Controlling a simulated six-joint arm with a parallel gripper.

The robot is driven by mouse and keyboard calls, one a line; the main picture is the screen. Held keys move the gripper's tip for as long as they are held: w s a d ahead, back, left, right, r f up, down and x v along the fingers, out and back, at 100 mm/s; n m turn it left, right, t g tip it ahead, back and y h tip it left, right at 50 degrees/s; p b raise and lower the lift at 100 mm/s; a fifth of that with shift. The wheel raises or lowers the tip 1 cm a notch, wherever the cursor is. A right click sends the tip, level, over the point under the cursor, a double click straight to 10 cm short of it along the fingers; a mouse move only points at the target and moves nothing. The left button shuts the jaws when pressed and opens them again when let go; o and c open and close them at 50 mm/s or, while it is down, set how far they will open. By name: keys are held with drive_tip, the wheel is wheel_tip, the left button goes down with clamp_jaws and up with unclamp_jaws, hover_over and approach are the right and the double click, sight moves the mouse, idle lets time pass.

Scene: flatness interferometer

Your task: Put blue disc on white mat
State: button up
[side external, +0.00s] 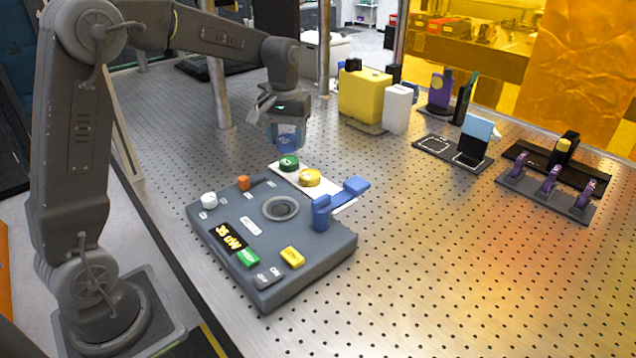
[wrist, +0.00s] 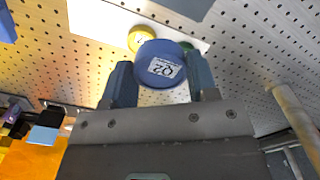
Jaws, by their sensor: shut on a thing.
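The blue disc (wrist: 161,64) carries a white "Q2" label and sits between the two fingers of my gripper (wrist: 161,80) in the wrist view. In the side external view my gripper (side external: 287,134) is shut on the blue disc (side external: 287,146), in the air just behind the mat. The white mat (side external: 328,189) lies behind the grey console; it also shows in the wrist view (wrist: 95,20). A green disc (side external: 288,163) and a yellow disc (side external: 310,178) sit on it. In the wrist view the held disc partly hides both.
The grey console (side external: 225,205) with buttons and a round dial stands in front of the mat. A blue lever piece (side external: 321,213) rises at its right corner. A yellow box (side external: 364,97) and a white box (side external: 397,109) stand behind right.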

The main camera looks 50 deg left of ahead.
drive_tip(key=w+d+f, duration=0.1)
drive_tip(key=d+f, duration=0.1)
drive_tip(key=d, duration=0.1)
drive_tip(key=w+d+f, duration=0.2)
drive_tip(key=d, duration=0.1)
drive_tip(key=w+d+f, duration=0.2)
drive_tip(key=d, duration=0.1)
drive_tip(key=shift+d+f, duration=0.15)
drive_tip(key=shift+f, duration=0.05)
drive_tip(key=shift+d+f, duration=0.1)
drive_tip(key=shift+f, duration=1.95)
drive_tip(key=shift+f, duration=0.1)
drive_tip(key=o, duration=0.9)
drive_tip(key=shift+o, duration=0.2)
